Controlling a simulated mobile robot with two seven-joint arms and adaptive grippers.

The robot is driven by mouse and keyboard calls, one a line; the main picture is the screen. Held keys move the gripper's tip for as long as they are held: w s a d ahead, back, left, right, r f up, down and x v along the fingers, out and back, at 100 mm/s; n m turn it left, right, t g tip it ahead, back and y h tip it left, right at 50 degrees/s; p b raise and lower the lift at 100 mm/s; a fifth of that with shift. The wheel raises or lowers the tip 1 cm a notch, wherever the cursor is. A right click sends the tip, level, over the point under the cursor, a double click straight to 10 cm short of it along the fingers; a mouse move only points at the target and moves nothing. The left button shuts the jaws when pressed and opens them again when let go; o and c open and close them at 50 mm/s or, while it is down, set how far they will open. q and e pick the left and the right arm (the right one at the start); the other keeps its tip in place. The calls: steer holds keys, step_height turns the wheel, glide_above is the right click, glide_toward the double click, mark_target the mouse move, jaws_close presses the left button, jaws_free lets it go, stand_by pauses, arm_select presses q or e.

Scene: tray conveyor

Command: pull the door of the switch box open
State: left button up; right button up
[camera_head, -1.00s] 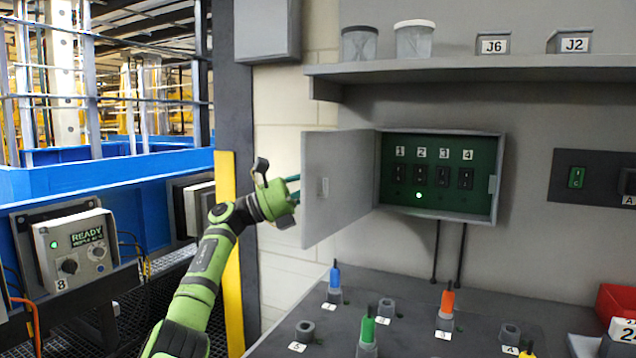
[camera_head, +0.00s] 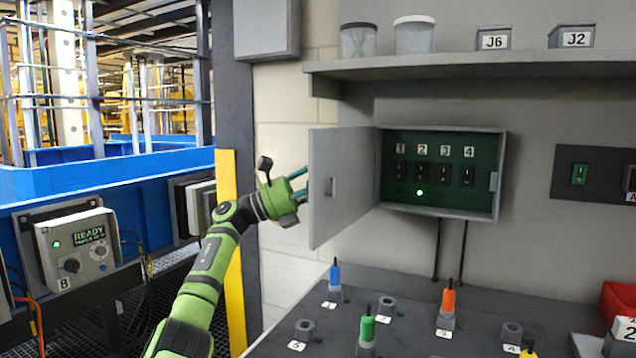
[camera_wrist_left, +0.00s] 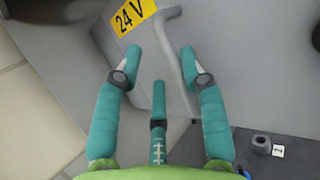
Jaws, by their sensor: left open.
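The switch box (camera_head: 440,211) is on the wall, with its grey door (camera_head: 345,200) swung open to the left. Inside is a green panel with several black switches numbered 1 to 4 and a lit green lamp under switch 2. In the left wrist view, the teal fingers (camera_wrist_left: 160,62) are spread open near the grey handle (camera_wrist_left: 180,55) and a yellow 24 V label. My right gripper is not in view.
A shelf (camera_head: 450,66) with jars and label holders hangs above the box. The bench (camera_head: 400,310) below holds several posts, some with coloured plugs. A yellow post (camera_head: 228,250) stands behind my left arm. A red bin (camera_head: 617,305) is at right.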

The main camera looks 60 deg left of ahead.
arm_select(q)
steer(key=v, duration=1.2)
stand_by(0.3)
